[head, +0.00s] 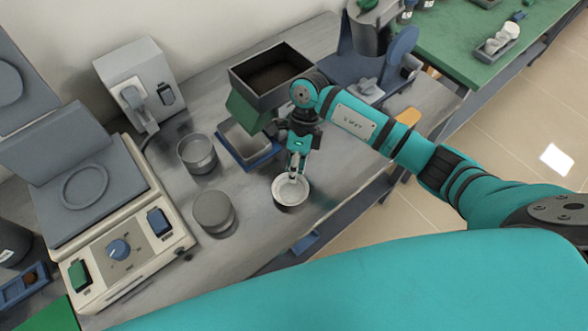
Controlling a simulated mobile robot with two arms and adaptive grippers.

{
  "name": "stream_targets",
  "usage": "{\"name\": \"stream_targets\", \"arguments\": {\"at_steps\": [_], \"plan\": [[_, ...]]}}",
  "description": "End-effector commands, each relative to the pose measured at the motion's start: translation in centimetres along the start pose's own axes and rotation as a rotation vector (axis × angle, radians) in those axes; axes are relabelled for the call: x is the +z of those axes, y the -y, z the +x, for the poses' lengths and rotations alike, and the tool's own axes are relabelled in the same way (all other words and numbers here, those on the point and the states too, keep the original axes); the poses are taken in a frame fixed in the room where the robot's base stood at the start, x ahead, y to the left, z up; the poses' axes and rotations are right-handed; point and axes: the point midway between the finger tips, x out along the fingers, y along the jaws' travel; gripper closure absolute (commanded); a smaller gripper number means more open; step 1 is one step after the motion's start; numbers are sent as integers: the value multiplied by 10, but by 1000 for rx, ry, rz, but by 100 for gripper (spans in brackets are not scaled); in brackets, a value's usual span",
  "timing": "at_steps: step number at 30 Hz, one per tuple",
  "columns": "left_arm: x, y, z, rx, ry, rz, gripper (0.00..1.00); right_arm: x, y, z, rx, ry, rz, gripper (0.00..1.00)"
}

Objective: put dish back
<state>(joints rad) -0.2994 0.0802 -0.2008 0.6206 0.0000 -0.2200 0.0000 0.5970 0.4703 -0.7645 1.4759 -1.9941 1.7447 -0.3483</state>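A small round white dish (280,198) with a dark outer wall is near the front edge of the grey bench. My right gripper (294,177) points down at it from above, with its fingertips over or inside the dish's opening. The fingers look close together, but I cannot tell whether they grip the dish's wall. I also cannot tell whether the dish rests on the bench or is slightly raised. My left gripper is not in view.
A metal cup (197,154) and a grey round-topped container (213,212) stand left of the dish. A blue-based tray (246,142) and a dark open box (270,75) are behind it. A hotplate-like device (130,250) fills the left. Bare bench (245,232) lies in front.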

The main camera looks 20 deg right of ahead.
Motion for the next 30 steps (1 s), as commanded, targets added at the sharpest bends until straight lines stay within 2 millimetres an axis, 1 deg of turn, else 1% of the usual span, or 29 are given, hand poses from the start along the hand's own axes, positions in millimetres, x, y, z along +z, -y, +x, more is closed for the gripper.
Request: {"name": "stream_targets", "arguments": {"at_steps": [3,4,6,13,15,17,20,30], "plan": [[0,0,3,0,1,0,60,0,1,3,0,-1,0,100],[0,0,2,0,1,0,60,0,1,2,0,-1,0,93],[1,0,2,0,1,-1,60,0,1,1,0,-1,0,85],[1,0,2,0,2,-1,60,0,0,1,0,-1,0,85],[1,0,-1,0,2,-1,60,0,-1,-1,0,0,0,85],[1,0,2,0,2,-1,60,0,1,-4,-3,1,0,85],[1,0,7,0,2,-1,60,0,2,-18,-4,2,-2,85],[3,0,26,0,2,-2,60,0,2,-89,-4,2,-1,85]]}}
